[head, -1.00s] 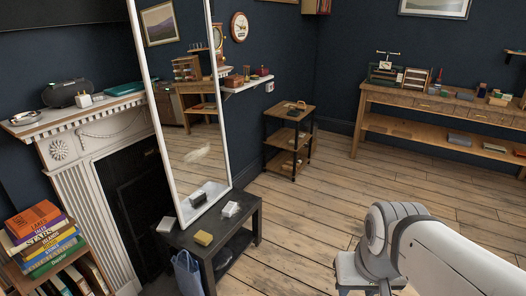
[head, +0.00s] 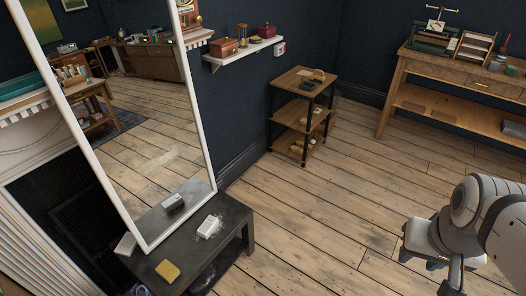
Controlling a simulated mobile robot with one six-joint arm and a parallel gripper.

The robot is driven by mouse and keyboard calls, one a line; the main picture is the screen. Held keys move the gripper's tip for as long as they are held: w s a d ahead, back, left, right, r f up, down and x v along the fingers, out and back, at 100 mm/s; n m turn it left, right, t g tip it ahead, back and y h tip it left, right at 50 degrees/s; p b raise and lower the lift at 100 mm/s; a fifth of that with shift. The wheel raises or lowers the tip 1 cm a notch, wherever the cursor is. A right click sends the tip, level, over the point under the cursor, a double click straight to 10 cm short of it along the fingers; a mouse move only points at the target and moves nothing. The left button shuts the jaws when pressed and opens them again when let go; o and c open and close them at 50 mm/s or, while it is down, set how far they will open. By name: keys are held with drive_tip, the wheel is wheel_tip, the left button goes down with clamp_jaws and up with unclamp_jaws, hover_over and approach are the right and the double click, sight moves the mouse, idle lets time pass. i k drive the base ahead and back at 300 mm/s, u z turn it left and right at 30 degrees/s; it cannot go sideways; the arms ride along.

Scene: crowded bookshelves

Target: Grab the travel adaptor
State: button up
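A small white block-like object (head: 209,227) lies on the low black table, in front of the leaning mirror. It may be the travel adaptor, but it is too small to tell. My arm (head: 478,222) is at the lower right, over the open floor and well apart from the table. The white end part with dark tips (head: 420,252) looks like my gripper, but I cannot make out whether its fingers are open or shut.
A yellow block (head: 167,271) lies on the black table (head: 235,217). The tall mirror (head: 187,95) leans behind it. A small shelved trolley (head: 306,80) and a wooden workbench (head: 455,72) stand farther back. A wall shelf (head: 242,52) holds boxes. The middle floor is clear.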

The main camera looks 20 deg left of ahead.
sight(207, 228)
drive_tip(key=u, duration=0.55)
drive_tip(key=i, duration=1.3)
drive_tip(key=u, duration=1.25)
drive_tip(key=i, duration=0.4)
drive_tip(key=u, duration=0.1)
drive_tip(key=k, duration=0.7)
drive_tip(key=u, duration=0.2)
drive_tip(key=i, duration=0.75)
drive_tip(key=z, duration=0.1)
